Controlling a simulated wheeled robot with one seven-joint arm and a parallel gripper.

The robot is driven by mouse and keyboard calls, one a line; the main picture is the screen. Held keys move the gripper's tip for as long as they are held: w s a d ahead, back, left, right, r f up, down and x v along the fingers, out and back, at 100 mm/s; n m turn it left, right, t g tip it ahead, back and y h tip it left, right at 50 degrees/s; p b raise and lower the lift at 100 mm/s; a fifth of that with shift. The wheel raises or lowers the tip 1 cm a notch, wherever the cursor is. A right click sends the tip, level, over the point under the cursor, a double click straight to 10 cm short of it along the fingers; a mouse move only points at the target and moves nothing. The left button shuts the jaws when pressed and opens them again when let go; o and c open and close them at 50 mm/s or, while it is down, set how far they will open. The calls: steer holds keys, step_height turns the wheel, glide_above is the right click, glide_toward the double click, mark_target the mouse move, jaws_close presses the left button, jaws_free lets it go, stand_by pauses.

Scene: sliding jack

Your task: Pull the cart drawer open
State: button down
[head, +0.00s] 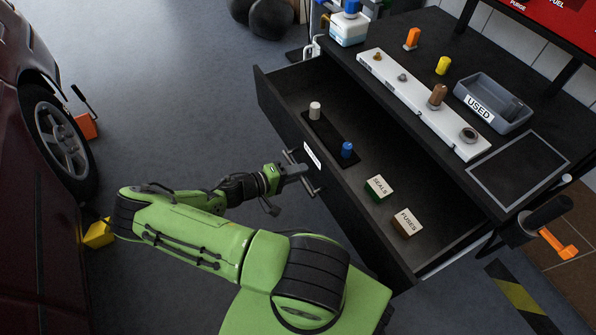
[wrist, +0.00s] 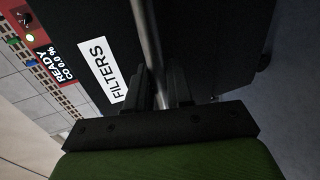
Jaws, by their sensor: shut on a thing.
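The cart drawer (head: 276,100) is black and stands pulled out from the cart, with its inside showing in the head view. A bar handle (head: 312,183) runs along its front face. My gripper (head: 299,172) is at this handle and shut on it. In the wrist view the handle (wrist: 147,35) runs between the dark fingers of my gripper (wrist: 173,85), beside a white FILTERS label (wrist: 103,70) on the drawer front. The fingertips are partly dark and hard to make out.
The drawer holds a white cylinder (head: 315,111), a blue cylinder (head: 347,150), a SEALS box (head: 379,189) and a FUSES box (head: 407,224). A white rail (head: 405,92) and a grey USED bin (head: 493,104) are on the cart top. A red car (head: 30,200) stands left; open floor lies between.

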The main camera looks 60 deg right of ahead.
steer(key=shift+w+a, duration=0.1)
steer(key=shift+a, duration=0.2)
steer(key=c, duration=1.2)
jaws_free()
steer(key=shift+o, duration=0.2)
steer(key=p+v, duration=0.2)
steer(key=v, duration=1.3)
steer(key=shift+w+a, duration=0.15)
steer(key=shift+a, duration=0.15)
steer(key=shift+a+r, duration=0.1)
